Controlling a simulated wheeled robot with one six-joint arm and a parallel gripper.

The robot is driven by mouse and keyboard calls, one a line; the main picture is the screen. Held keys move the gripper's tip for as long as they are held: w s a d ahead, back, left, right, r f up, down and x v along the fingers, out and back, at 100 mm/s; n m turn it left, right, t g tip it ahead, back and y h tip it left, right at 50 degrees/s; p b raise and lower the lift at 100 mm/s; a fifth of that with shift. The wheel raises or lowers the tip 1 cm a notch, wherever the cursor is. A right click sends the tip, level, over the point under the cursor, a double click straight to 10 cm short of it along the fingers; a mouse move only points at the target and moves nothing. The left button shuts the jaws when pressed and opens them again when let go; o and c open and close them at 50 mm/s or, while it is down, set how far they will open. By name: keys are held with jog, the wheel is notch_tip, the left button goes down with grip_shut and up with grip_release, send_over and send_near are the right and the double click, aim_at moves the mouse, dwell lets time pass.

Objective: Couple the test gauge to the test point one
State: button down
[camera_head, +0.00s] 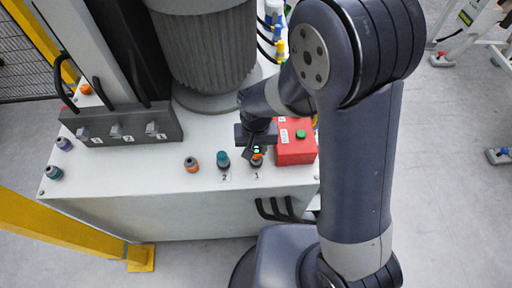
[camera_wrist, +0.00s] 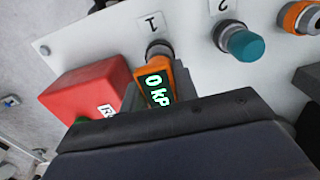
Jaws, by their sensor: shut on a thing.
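The test gauge, orange with a green display reading 0 kP and the rest cut off (camera_wrist: 156,84), is held by my gripper (camera_head: 257,148). My gripper is shut on it; a dark part of my gripper hides its lower end in the wrist view. Test point one, a dark round fitting (camera_wrist: 158,49) beside the label 1, is right at the gauge's far end. They look in line and touching or nearly so; I cannot tell whether they are joined. In the head view, test point one (camera_head: 257,164) shows just below the gauge (camera_head: 259,154).
A red box (camera_head: 297,152) with a green button stands close beside the gauge. A large ribbed grey cylinder (camera_head: 208,45) rises behind.

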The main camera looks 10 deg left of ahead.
jog(key=shift+f+b, duration=0.3)
jog(key=shift+f, duration=0.1)
jog(key=c, duration=1)
grip_release()
notch_tip(320, 180, up, 11)
jog(key=shift+f+b, duration=0.1)
jog(key=shift+b, duration=0.2)
jog(key=shift+f, duration=0.1)
notch_tip(320, 180, down, 11)
jog(key=shift+r+p, duration=0.2)
jog(key=shift+p, duration=0.15)
jog(key=shift+r, duration=0.1)
jog(key=shift+r, duration=0.1)
